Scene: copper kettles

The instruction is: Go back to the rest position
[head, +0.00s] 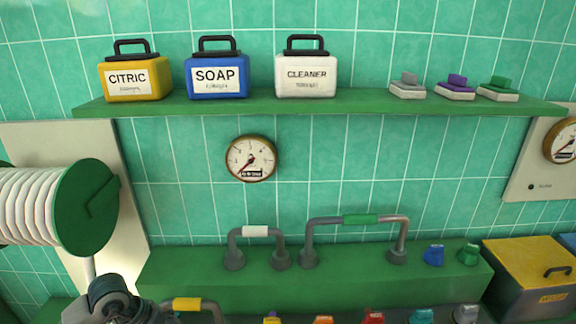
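A dark, jointed part (118,302) shows at the bottom left, below the hose reel. It looks like my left gripper or the end of my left arm, cut off by the lower edge. I cannot make out its fingers or anything held in them. My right gripper is not in view.
A green wall shelf (340,105) holds yellow, blue and white containers and three brushes. Below are a gauge (251,158), a hose reel (86,208), and a green ledge (330,280) with handles. A yellow-lidded bin (530,262) stands at right.

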